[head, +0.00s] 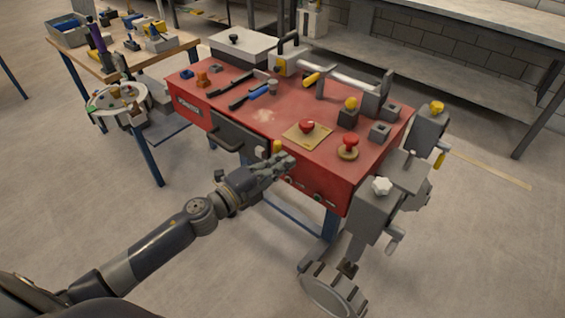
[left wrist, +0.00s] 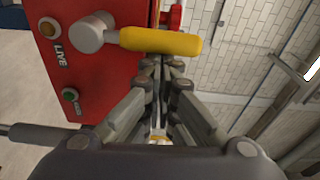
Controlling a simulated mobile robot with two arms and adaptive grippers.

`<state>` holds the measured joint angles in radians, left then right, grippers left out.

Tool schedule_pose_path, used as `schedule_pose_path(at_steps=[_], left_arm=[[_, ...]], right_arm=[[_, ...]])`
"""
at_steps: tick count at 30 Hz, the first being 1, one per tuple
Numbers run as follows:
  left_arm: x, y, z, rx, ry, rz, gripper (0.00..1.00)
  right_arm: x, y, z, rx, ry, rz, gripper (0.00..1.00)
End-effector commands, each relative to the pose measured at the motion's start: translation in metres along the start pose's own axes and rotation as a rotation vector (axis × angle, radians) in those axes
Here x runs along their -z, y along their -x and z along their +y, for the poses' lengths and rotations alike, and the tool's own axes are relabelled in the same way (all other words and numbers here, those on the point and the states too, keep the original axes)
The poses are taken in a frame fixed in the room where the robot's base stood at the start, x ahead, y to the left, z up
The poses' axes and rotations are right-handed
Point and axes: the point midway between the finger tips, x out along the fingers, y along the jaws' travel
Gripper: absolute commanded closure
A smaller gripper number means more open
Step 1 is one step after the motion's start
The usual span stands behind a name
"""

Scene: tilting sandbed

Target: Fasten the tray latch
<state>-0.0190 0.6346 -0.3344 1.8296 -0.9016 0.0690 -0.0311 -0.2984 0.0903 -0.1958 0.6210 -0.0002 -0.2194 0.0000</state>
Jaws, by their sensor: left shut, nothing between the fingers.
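A lever with a yellow grip (left wrist: 160,40) and a grey round pivot (left wrist: 92,32) is on the front of the red bench; it may be the tray latch, but I cannot tell for sure. In the head view a small yellow part (head: 277,146) shows just above my left fingertips. My left gripper (head: 287,161) is shut and empty at the bench's front edge. In the left wrist view its fingertips (left wrist: 160,68) are just below the yellow grip; I cannot tell whether they touch it. My right gripper is not in view.
The red bench (head: 222,99) carries a red button on a tan plate (head: 307,130), another red knob (head: 348,146), tools and grey blocks. A grey machine (head: 385,190) stands at its right end. A wooden table (head: 100,58) is at the back left. Floor is open in front.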

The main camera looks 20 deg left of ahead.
Motion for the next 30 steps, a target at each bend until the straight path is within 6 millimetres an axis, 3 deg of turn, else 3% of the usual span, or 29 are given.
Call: schedule_pose_path(at_steps=[10, 17, 30], left_arm=[[-0.004, 0.0, -0.002, 0.008, 0.053, -0.002, 1.0], [-0.01, 0.001, -0.005, 0.019, 0.125, -0.002, 1.0], [-0.038, 0.005, -0.01, 0.07, 0.491, -0.004, 1.0]], right_arm=[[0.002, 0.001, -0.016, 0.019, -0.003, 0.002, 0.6], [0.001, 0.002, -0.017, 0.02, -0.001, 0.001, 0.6], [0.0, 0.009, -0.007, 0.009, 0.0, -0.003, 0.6]])
